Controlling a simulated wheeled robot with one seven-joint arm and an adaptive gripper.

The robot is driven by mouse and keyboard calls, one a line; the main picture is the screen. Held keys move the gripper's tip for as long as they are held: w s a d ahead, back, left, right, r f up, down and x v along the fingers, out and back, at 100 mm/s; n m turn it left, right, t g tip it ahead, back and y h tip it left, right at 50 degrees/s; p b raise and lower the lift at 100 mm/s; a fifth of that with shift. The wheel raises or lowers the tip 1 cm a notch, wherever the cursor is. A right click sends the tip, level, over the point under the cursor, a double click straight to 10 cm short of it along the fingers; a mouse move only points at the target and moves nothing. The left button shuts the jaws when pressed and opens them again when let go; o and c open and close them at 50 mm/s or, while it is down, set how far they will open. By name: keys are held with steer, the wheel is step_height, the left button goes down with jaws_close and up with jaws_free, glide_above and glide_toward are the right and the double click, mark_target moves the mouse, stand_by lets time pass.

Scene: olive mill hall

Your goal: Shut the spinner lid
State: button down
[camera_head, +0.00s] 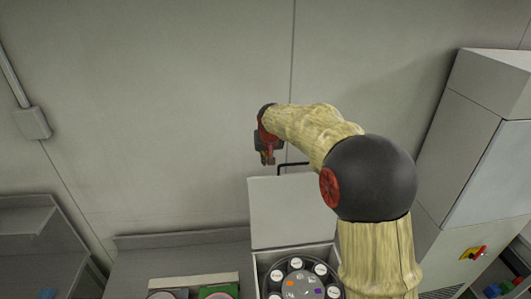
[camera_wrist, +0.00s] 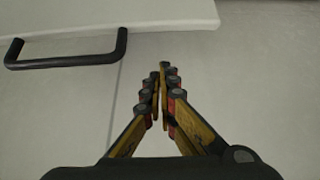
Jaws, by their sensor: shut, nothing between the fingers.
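The spinner (camera_head: 262,268) stands at the bottom of the head view, with a dark round rotor (camera_head: 312,289) holding several numbered white caps showing inside. Its pale lid (camera_head: 285,213) stands raised open at the back. A black bar handle (camera_head: 293,164) is at the lid's top edge. In the wrist view the lid (camera_wrist: 150,14) fills the top, with its black handle (camera_wrist: 66,62) at the left. My gripper (camera_head: 267,158) is shut and empty, above and left of the handle in the head view. Its fingertips (camera_wrist: 163,72) point toward the lid edge, apart from the handle.
A grey bench (camera_head: 180,241) left of the spinner bears a tray with round items (camera_head: 193,283). A grey shelf (camera_head: 38,222) is at far left. A tall cabinet (camera_head: 470,150) with a red and yellow switch (camera_head: 473,252) stands at right. The wall is behind.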

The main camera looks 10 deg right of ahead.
steer(key=s+f+p, duration=0.1)
steer(key=f+p, duration=0.1)
steer(key=f, duration=0.1)
steer(key=shift+s, duration=0.35)
steer(key=shift+s, duration=0.15)
steer(key=shift+d+f, duration=0.1)
steer(key=shift+d, duration=0.05)
